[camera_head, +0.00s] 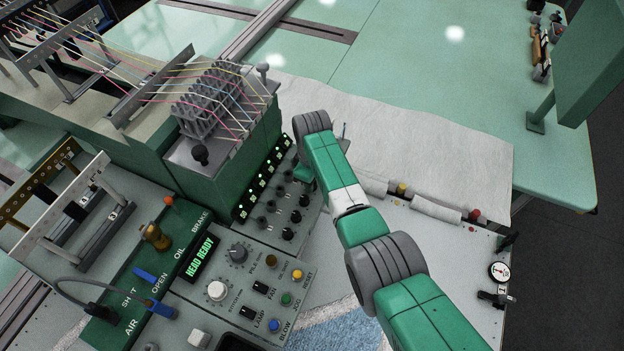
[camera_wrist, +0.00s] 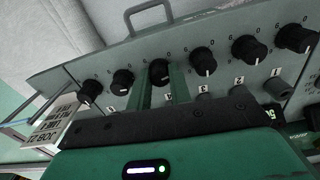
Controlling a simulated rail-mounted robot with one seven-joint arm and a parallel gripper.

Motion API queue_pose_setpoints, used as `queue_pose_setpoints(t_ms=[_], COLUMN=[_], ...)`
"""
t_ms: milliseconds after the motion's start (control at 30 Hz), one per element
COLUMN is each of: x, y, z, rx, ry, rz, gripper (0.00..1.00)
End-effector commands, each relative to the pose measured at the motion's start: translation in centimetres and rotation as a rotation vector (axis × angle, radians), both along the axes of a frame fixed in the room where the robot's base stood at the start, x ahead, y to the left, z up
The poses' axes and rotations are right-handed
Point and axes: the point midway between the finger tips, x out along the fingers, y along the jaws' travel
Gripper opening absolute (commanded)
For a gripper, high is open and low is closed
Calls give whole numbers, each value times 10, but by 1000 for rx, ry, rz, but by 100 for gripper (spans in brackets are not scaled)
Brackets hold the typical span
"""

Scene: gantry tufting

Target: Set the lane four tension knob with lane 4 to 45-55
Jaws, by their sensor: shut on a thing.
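In the wrist view a slanted panel carries a row of black tension knobs with white pointer lines and number tags below. My gripper (camera_wrist: 160,78) has its two green fingers on either side of the black knob (camera_wrist: 159,70) above the tag that looks like 4. The fingers are closed on this knob, and its pointer is mostly hidden between them. In the head view my gripper (camera_head: 304,178) is over the knob panel (camera_head: 312,208), and my arm hides part of that panel. Small green lane readouts (camera_head: 262,184) are lit but too small to read.
Neighbouring knobs (camera_wrist: 203,60) (camera_wrist: 122,81) stand close on both sides. A white printed card (camera_wrist: 55,122) is at the left. In the head view, a yarn tensioner block (camera_head: 215,100) with coloured threads stands behind the panel. A control panel reading HEAD READY (camera_head: 201,258) lies in front.

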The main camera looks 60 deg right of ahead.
Motion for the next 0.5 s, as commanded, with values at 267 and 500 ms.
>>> queue_pose_setpoints(t_ms=[267,500], x=[0,0], y=[0,0], z=[0,0], rx=[0,0], ry=[0,0], rz=[-1,-1], gripper=[32,42])
